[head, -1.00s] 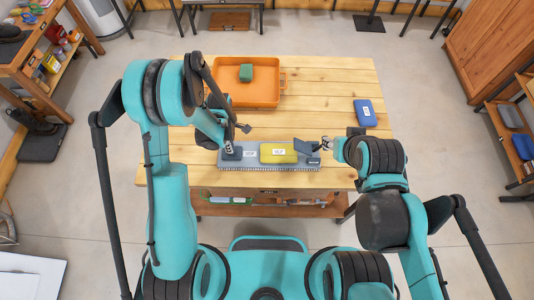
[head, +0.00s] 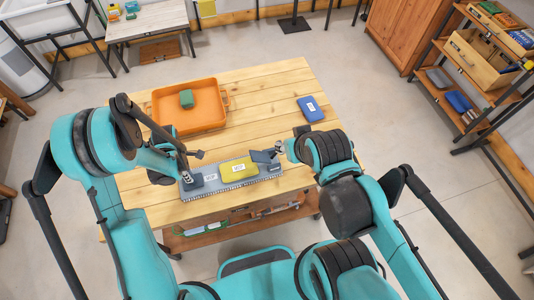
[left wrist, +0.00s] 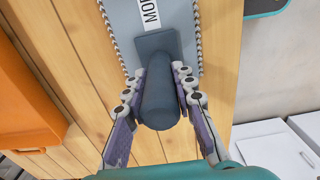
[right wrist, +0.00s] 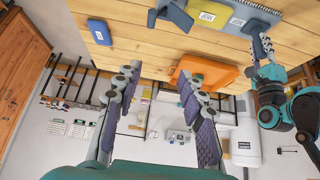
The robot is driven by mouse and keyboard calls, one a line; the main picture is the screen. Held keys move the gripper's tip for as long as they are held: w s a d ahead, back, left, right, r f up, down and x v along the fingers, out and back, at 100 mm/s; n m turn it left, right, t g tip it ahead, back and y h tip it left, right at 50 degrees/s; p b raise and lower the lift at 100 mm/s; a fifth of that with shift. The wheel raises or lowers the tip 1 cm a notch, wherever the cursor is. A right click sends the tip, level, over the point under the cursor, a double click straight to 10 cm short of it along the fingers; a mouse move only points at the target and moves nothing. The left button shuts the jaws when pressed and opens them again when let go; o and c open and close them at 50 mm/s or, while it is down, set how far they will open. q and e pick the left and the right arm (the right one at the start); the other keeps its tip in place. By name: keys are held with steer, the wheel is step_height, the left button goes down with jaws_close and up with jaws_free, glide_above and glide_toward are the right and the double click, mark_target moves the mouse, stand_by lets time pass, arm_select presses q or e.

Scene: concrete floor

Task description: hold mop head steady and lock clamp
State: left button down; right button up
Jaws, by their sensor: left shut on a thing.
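The mop head (head: 208,186) is a long grey plate with fringed edges, lying on the wooden table. A yellow labelled block (head: 238,168) sits at its middle, and a dark grey tilted clamp flap (head: 263,156) at its right end. My left gripper (head: 186,177) is at the plate's left end. In the left wrist view, my left gripper (left wrist: 158,82) is shut on a dark upright post (left wrist: 161,98) of the mop head. My right gripper (head: 281,147) is just right of the flap. In the right wrist view, my right gripper (right wrist: 160,72) is open and empty, and the flap (right wrist: 175,16) shows above it.
A blue box (head: 310,108) lies at the back right. The tabletop between them is clear. Shelves (head: 470,75) stand off to the right.

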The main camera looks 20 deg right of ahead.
steer(key=shift+w, duration=0.1)
jaws_close()
steer(key=w+d+f+m+g+y, duration=0.2)
steer(key=w+d+f+m+g, duration=0.25)
steer(key=w+d+m, duration=0.4)
steer(key=w+d+f+m+g+y, duration=0.1)
steer(key=w+d+f+m, duration=0.2)
steer(key=f+m, duration=0.25)
steer(key=w+d+f+m+g+y, duration=0.2)
steer(key=w+d+f+m, duration=0.15)
steer(key=f, duration=0.25)
steer(key=a+f, duration=0.8)
steer(key=f, duration=0.1)
